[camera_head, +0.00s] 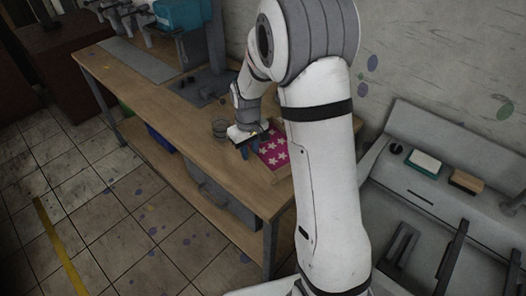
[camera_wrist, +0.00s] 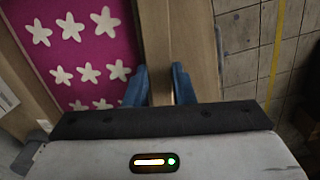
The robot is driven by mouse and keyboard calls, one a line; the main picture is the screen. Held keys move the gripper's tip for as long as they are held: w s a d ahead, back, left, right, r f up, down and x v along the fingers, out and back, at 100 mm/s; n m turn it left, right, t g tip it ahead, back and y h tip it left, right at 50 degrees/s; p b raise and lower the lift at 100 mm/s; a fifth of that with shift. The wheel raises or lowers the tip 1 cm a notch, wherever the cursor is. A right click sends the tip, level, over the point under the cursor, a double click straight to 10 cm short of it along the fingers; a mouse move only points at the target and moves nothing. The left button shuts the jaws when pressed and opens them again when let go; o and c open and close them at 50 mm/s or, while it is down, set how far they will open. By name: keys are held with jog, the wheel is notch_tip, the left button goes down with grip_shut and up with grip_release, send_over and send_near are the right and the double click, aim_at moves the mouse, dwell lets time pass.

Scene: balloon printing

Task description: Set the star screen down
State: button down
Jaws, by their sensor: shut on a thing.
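The star screen (camera_head: 274,153) is a magenta panel with several white stars and a wooden frame. It is at the right end of the workbench (camera_head: 185,125), partly hidden behind my arm; I cannot tell whether it touches the bench top. My gripper (camera_head: 250,150) is at its left side with its blue fingers pointing down. In the wrist view the screen (camera_wrist: 100,55) fills the upper left, and its wooden frame bar runs between the blue fingers of my gripper (camera_wrist: 160,84). The gripper is shut on that bar.
Round clear containers (camera_head: 220,126) stand just left of my gripper. A blue box (camera_head: 182,14) and a grey press-like machine are at the back of the bench. A grey sink-like unit (camera_head: 440,200) with a sponge and a brush stands right. The tiled floor in front is clear.

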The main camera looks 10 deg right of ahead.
aim_at(245, 174)
jog(key=f+n, duration=0.1)
jog(key=f, duration=0.1)
jog(key=a+f, duration=0.1)
jog(key=f, duration=0.2)
jog(key=a+f+n, duration=0.1)
jog(key=f, duration=0.1)
jog(key=shift+f+n, duration=0.3)
jog(key=shift+f, duration=0.05)
jog(key=shift+b, duration=0.3)
jog(key=shift+f, duration=0.2)
jog(key=c, duration=1.2)
grip_release()
jog(key=shift+w, duration=0.1)
jog(key=shift+c, duration=0.2)
jog(key=shift+r, duration=0.1)
